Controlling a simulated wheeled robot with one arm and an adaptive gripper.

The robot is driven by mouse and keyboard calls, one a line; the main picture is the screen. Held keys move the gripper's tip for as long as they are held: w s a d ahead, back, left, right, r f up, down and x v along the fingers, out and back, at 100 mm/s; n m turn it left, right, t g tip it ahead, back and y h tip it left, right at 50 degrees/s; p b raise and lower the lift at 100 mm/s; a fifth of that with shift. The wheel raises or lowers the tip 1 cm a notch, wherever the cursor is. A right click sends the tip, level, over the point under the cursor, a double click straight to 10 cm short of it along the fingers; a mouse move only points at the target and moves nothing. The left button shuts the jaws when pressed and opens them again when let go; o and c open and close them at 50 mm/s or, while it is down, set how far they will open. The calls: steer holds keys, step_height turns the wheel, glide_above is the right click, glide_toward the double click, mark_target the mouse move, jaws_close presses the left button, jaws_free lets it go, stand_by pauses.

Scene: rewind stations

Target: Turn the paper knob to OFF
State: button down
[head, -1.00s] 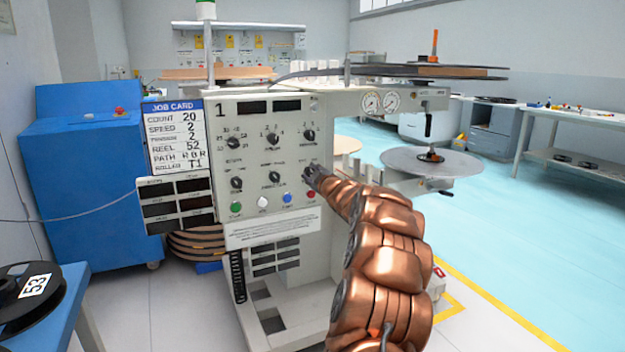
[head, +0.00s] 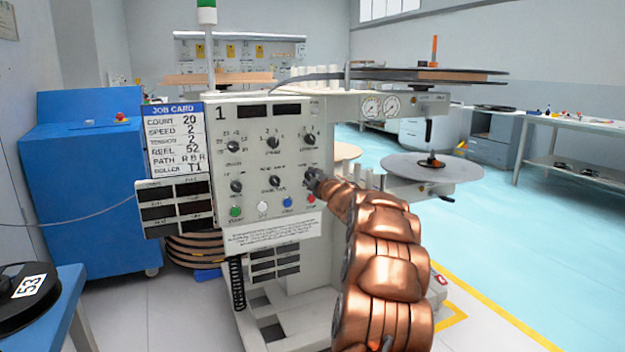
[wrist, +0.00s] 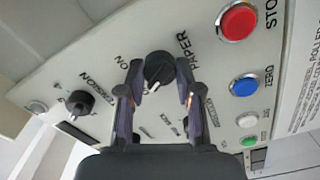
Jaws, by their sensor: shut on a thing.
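The black paper knob (wrist: 158,68) sits on the white panel beside the printed words PAPER and ON in the wrist view. A white mark shows on the knob's lower side; I cannot read an OFF label. My gripper (wrist: 160,82) has one finger on each side of the knob and is shut on it. In the head view my gripper (head: 314,180) is at the right side of the control panel (head: 222,150), and it hides the knob.
The red stop button (wrist: 238,22) and blue zero button (wrist: 244,86) are close by. The tension knob (wrist: 80,102) is to the left in the wrist view. A grey disc (head: 420,168) stands out right of the panel. A blue cabinet (head: 85,200) is at left.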

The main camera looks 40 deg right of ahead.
steer(key=c, duration=1.1)
jaws_free()
steer(key=shift+s+d+f, duration=0.1)
steer(key=shift+d, duration=0.05)
steer(key=o, duration=0.3)
steer(key=shift+o, duration=0.2)
steer(key=v, duration=1.2)
steer(key=shift+a, duration=0.2)
